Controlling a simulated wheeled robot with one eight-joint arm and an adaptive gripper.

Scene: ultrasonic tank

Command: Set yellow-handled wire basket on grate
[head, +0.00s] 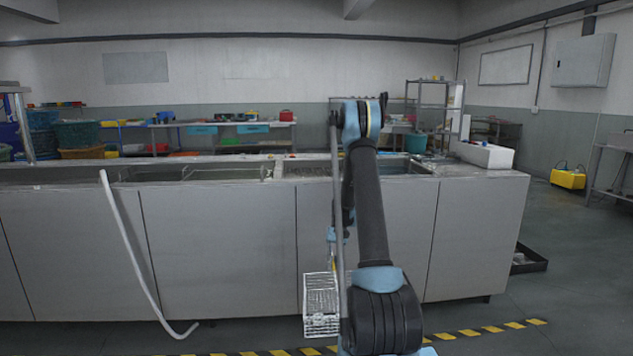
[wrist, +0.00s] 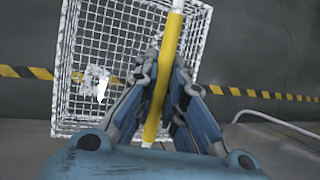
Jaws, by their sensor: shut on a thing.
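The wire basket (head: 321,304) is a white mesh box, and in the head view it hangs low in front of the tank cabinets, partly behind my arm. In the wrist view the basket (wrist: 105,50) hangs beneath the fingers, with its yellow handle (wrist: 172,40) running between them. My gripper (wrist: 165,80) is shut on the yellow handle. A small white thing (wrist: 97,82) shows at the basket's mesh floor. In the head view my gripper (head: 333,236) is mostly hidden by my arm. A grate (head: 308,172) appears to lie in the tank top, partly behind my arm.
The long grey tank unit (head: 225,250) stands across the view with open basins in its top. A pale hose (head: 135,250) hangs down its front. A white box (head: 484,154) sits on its right end. Yellow-black floor tape (head: 470,333) runs along the front.

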